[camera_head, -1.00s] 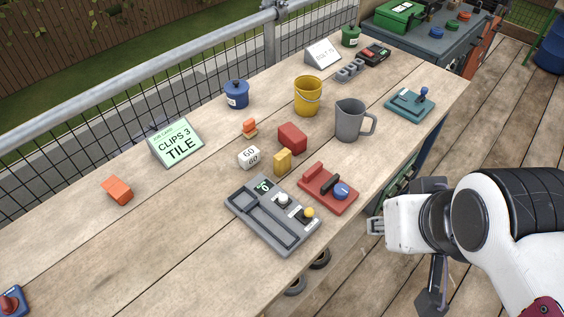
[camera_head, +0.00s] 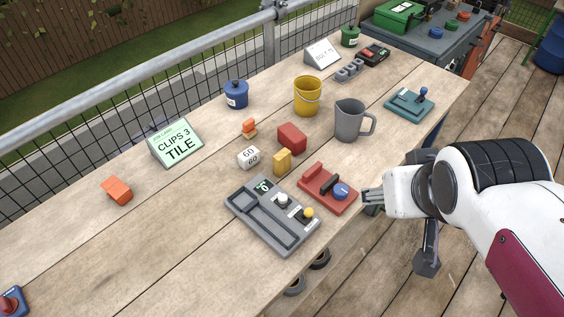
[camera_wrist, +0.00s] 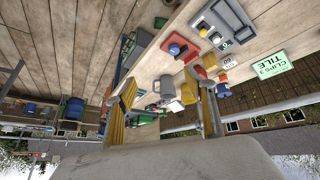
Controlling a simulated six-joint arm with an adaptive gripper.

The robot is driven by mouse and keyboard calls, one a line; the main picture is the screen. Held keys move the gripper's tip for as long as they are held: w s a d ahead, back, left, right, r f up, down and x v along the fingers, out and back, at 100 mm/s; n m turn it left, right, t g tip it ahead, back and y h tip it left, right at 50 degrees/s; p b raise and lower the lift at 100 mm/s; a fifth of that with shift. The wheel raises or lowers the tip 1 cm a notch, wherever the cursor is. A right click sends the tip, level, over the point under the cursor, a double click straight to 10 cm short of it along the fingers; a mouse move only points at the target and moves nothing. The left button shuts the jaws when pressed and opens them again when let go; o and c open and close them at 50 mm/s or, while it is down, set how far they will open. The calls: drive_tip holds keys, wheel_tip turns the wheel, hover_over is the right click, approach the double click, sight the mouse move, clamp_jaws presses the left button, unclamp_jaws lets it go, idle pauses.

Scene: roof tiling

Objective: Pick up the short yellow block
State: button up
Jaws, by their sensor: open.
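The short yellow block (camera_head: 282,161) stands upright on the wooden table, in front of the red block (camera_head: 292,138) and right of the white 60 cube (camera_head: 249,157). My gripper (camera_head: 372,202) is at the table's front edge, just right of the red device with the blue knob (camera_head: 327,189). It is open and empty, apart from the yellow block, which is to its left and farther back. In the wrist view, the fingers of my gripper (camera_wrist: 165,115) show apart, with the table beyond and the yellow block small near the 60 cube.
A grey panel (camera_head: 272,214) with knobs lies at the front edge. A grey jug (camera_head: 350,120) and a yellow bucket (camera_head: 307,96) stand behind. Orange pieces (camera_head: 117,190) and a job card (camera_head: 176,141) are at left.

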drive_tip(key=w+f+n+t+y, duration=0.1)
drive_tip(key=w+f+n+t, duration=0.15)
drive_tip(key=w, duration=0.75)
drive_tip(key=w+f+n+t, duration=0.15)
drive_tip(key=w+f, duration=0.25)
drive_tip(key=w, duration=0.7)
drive_tip(key=n+y, duration=0.4)
drive_tip(key=y, duration=0.5)
approach(278, 154)
drive_tip(key=shift+w+d+f, duration=0.1)
drive_tip(key=shift+w+d, duration=0.1)
drive_tip(key=shift+w, duration=0.4)
drive_tip(key=shift+w+d+f, duration=0.1)
drive_tip(key=shift+w+d, duration=0.1)
drive_tip(key=shift+w, duration=0.35)
drive_tip(key=shift+s+a+f+n+y, duration=0.25)
drive_tip(key=shift+s+a+y, duration=0.2)
drive_tip(key=shift+a+y, duration=0.25)
drive_tip(key=shift+x, duration=1.25)
drive_tip(key=shift+w, duration=0.1)
drive_tip(key=shift+f, duration=0.1)
